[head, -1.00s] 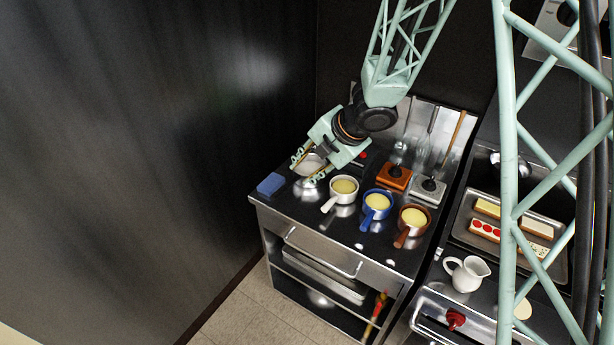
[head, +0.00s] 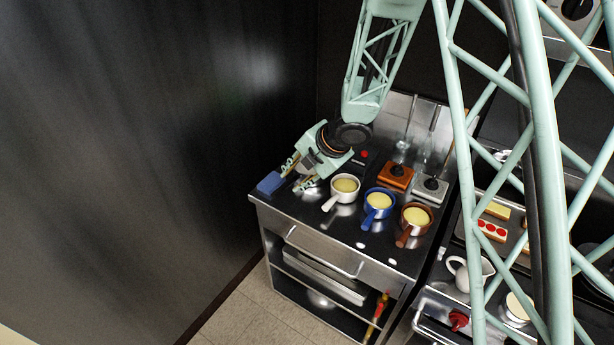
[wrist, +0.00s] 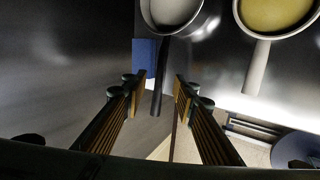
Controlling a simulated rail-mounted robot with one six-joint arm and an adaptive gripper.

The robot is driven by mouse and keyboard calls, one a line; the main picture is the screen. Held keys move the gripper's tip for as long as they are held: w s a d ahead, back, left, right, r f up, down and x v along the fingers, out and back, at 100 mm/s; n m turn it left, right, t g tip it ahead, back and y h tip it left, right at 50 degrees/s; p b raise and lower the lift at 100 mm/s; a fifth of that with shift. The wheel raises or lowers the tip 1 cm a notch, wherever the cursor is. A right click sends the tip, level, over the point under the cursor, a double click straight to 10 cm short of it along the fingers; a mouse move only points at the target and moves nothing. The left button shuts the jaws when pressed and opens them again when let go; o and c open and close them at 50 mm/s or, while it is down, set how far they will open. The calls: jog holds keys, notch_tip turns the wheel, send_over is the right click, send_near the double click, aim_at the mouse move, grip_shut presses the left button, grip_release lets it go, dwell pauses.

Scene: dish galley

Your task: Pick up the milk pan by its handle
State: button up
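The milk pan (wrist: 172,12) shows at the top of the wrist view, a grey pan with pale contents. Its dark handle (wrist: 159,85) points down the picture, between the two fingers of my gripper (wrist: 160,92). The fingers are open, with a gap on each side of the handle. In the head view my gripper (head: 290,181) is low over the left part of the steel counter and hides most of the milk pan. I cannot tell the fingertips' exact height against the handle.
A white pan of yellow custard (head: 346,184) stands close to the right, then a blue pan (head: 378,202) and a brown pan (head: 415,217). A blue block (head: 268,184) lies by the counter's left edge. Orange (head: 395,177) and grey (head: 430,188) stands are behind.

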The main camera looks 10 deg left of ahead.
aim_at(288, 183)
jog(key=shift+a+f, duration=0.2)
jog(key=shift+f, duration=0.15)
jog(key=shift+b+x, duration=0.4)
jog(key=shift+x, duration=2.05)
grip_shut()
jog(key=shift+w, duration=0.1)
